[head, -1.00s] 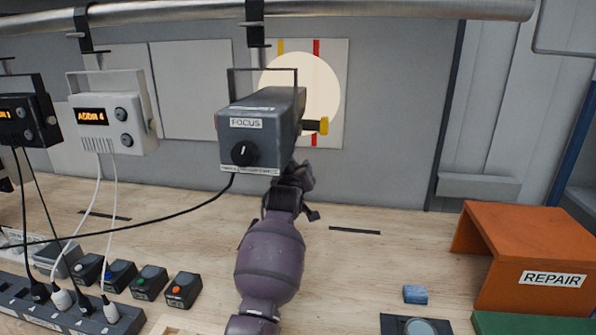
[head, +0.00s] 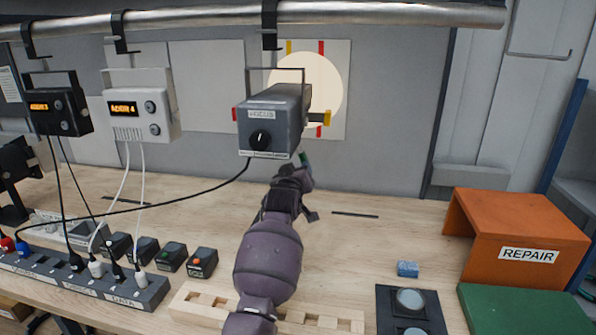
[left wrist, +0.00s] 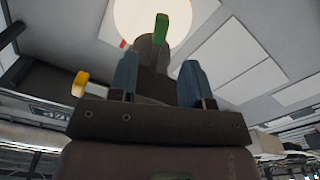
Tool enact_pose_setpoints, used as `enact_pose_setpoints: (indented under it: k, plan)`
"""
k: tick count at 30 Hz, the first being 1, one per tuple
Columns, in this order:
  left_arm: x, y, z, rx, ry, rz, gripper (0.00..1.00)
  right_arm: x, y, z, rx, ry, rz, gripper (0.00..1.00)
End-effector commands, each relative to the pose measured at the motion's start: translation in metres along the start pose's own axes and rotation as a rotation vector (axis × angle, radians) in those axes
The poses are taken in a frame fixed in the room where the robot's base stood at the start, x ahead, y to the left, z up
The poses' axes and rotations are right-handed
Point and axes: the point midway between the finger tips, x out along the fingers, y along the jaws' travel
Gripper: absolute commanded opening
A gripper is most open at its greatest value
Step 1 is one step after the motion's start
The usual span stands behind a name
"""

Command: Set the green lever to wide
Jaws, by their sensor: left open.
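The grey FOCUS lamp box (head: 273,120) hangs from the overhead rail, with a black dial on its front. The green lever (head: 304,158) shows as a small tip under the box, just above my left gripper (head: 300,178). In the left wrist view the green lever (left wrist: 162,28) sticks out beyond my open blue fingers (left wrist: 157,78), roughly between their lines and apart from them. A yellow lever (head: 327,118) is on the box's right side, also seen in the left wrist view (left wrist: 80,84). A red lever (head: 235,114) is on its left. My right gripper is not in view.
A bright round spot (head: 312,85) falls on the wall panel behind. The black lamp cable (head: 150,205) droops left across the bench. A slotted wooden strip (head: 325,318), an orange REPAIR stand (head: 520,215) and a blue block (head: 408,269) are on the bench.

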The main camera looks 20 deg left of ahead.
Motion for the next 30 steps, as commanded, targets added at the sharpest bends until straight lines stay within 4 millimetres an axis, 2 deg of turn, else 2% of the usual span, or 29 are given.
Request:
enact_pose_setpoints:
  k: [15, 19, 23, 26, 30]
  plan:
    - [0.0, 0.0, 0.0, 0.0, 0.0, 0.0, 0.45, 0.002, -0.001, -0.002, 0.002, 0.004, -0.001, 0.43]
    - [-0.006, -0.009, 0.007, 0.013, -0.018, -0.012, 0.45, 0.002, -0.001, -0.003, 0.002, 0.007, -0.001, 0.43]
    - [-0.029, -0.036, 0.028, 0.062, -0.085, -0.05, 0.45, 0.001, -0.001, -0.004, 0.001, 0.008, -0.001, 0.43]
    - [-0.06, -0.064, 0.051, 0.117, -0.168, -0.088, 0.45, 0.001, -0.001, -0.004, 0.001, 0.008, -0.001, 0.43]
    - [-0.11, -0.097, 0.083, 0.195, -0.296, -0.132, 0.45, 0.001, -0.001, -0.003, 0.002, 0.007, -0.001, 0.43]
